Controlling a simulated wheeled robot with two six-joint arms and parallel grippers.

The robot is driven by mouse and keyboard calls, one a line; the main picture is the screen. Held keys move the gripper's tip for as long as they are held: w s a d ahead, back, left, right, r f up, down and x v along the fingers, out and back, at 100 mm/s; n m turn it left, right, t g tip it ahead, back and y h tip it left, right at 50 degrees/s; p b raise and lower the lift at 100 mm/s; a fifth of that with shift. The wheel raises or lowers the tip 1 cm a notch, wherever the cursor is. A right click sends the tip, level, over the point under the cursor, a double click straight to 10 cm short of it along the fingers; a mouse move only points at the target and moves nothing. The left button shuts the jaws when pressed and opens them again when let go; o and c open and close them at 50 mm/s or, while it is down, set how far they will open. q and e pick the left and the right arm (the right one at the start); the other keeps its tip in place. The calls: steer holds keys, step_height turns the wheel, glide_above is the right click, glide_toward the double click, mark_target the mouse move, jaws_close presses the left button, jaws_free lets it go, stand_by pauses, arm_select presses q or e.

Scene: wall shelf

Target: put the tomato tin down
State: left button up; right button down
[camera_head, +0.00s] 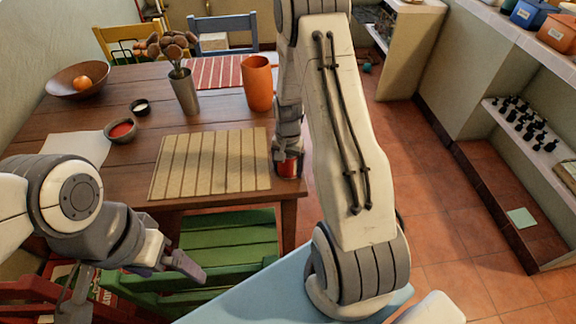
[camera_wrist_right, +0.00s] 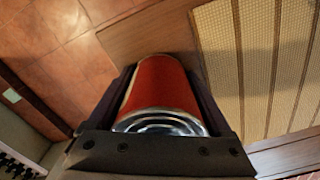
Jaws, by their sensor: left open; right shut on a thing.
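The tomato tin (camera_head: 289,167) is a red can with silver metal ends. It is at the right edge of the wooden table, just right of the striped placemat. My right gripper (camera_head: 288,150) is shut on it from above, and its fingers lie along both sides of the tin (camera_wrist_right: 163,88) in the right wrist view. I cannot tell whether the tin's base touches the tabletop. My left gripper (camera_head: 168,262) is open and empty, low at the left in front of the table, near the green chair.
The striped placemat (camera_head: 212,163) lies left of the tin.

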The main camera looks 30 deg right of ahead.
jaws_free()
steer(key=shift+r, duration=0.1)
step_height(320, 180, up, 13)
steer(key=shift+r, duration=0.1)
steer(key=shift+f, duration=0.2)
step_height(320, 180, down, 12)
steer(key=shift+p, duration=0.3)
stand_by(0.5)
